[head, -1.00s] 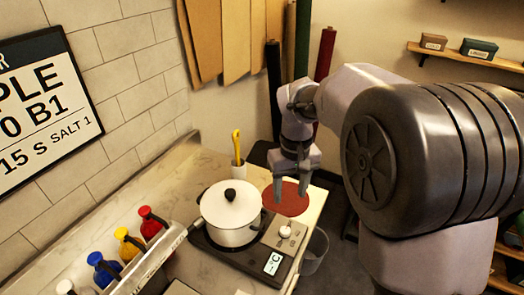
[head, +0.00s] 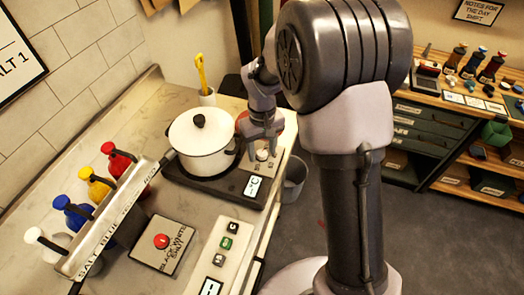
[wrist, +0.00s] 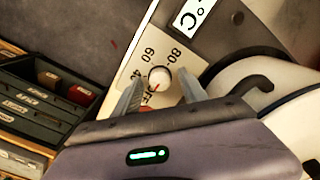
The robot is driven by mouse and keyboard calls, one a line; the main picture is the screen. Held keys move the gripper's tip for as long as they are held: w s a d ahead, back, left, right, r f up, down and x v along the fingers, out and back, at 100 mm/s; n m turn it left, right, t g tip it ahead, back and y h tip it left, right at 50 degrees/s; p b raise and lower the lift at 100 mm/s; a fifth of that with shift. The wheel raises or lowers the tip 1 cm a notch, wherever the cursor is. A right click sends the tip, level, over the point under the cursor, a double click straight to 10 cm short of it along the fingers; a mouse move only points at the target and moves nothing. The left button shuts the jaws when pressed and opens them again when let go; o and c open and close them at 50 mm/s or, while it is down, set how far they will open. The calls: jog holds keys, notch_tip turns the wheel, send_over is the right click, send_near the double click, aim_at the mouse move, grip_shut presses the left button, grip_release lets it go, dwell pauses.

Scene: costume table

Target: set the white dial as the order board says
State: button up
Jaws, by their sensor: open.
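The white dial (wrist: 159,76) sits on the pale panel of the hotplate (head: 205,180). It also shows in the head view (head: 262,155), just below my gripper. In the wrist view the dial has a red mark on its lower edge, towards the OFF label; 40, 60 and 80 are printed round it. My gripper (wrist: 160,92) is open, with one finger on each side of the dial; I cannot tell whether they touch it. The hotplate's display (head: 253,186) shows a dash and °C. The order board (head: 18,50) is mostly cut off, with only "ALT 1" readable.
A white pot (head: 200,145) with a black-knobbed lid stands on the hotplate, close beside my gripper. A rack (head: 110,225) of coloured bottles, a red button (head: 161,241) and a button panel (head: 225,245) lie nearer. A grey bin (head: 294,175) stands right of the counter.

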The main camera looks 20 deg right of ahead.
grip_shut()
jog(key=shift+m, duration=0.4)
jog(key=m, duration=0.4)
jog(key=shift+m, duration=0.4)
jog(key=m+b, duration=0.1)
jog(key=m, duration=0.5)
dwell(0.5)
grip_release()
